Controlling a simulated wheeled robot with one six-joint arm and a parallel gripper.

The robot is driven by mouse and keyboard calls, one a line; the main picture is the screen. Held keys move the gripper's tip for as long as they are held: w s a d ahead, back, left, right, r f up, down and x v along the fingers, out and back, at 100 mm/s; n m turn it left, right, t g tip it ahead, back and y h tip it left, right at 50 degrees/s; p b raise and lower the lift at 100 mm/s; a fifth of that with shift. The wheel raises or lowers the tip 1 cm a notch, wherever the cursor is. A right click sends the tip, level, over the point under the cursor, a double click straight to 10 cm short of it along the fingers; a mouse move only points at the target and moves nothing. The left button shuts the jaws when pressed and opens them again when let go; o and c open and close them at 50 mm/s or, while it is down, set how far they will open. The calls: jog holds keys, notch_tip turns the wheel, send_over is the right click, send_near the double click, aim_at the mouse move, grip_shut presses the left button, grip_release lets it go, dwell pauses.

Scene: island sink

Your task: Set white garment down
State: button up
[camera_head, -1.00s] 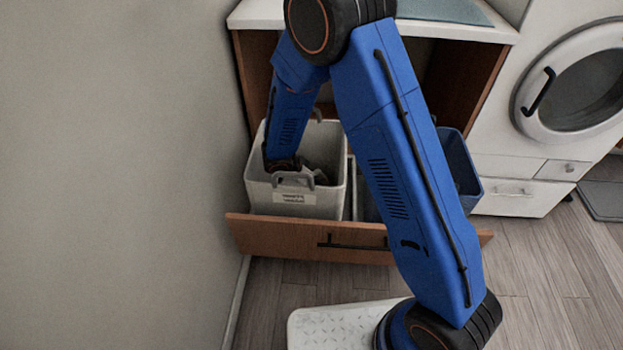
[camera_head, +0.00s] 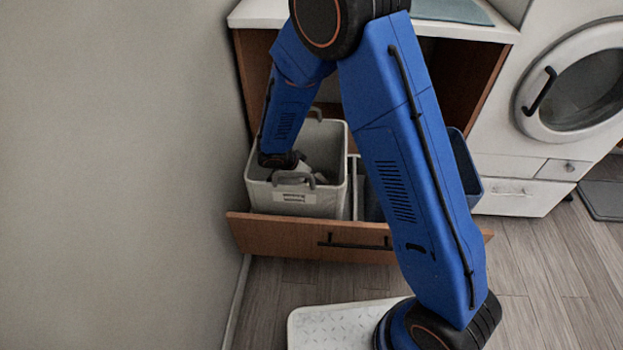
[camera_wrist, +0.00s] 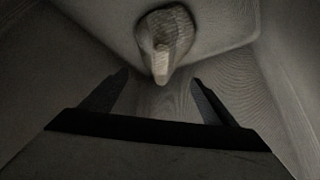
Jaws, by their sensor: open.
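A pale crumpled cloth (camera_wrist: 165,38), which looks like the white garment, lies in the wrist view just beyond my fingertips. My gripper (camera_wrist: 157,88) is open, with empty space showing between its two dark fingers. The cloth is apart from the fingers in that view. In the head view my arm reaches down into the light grey bin (camera_head: 330,190), and my fingers are hidden inside it. A light patch of cloth (camera_head: 304,171) shows in the bin beside my wrist.
The bin sits in a pulled-out wooden drawer (camera_head: 290,238) close to the left wall. A blue bin (camera_head: 460,165) stands to its right, partly behind my arm. A white counter (camera_head: 260,14) overhangs the drawer. A washing machine (camera_head: 500,160) is at the right.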

jog(key=v, duration=0.9)
jog(key=shift+r, duration=0.1)
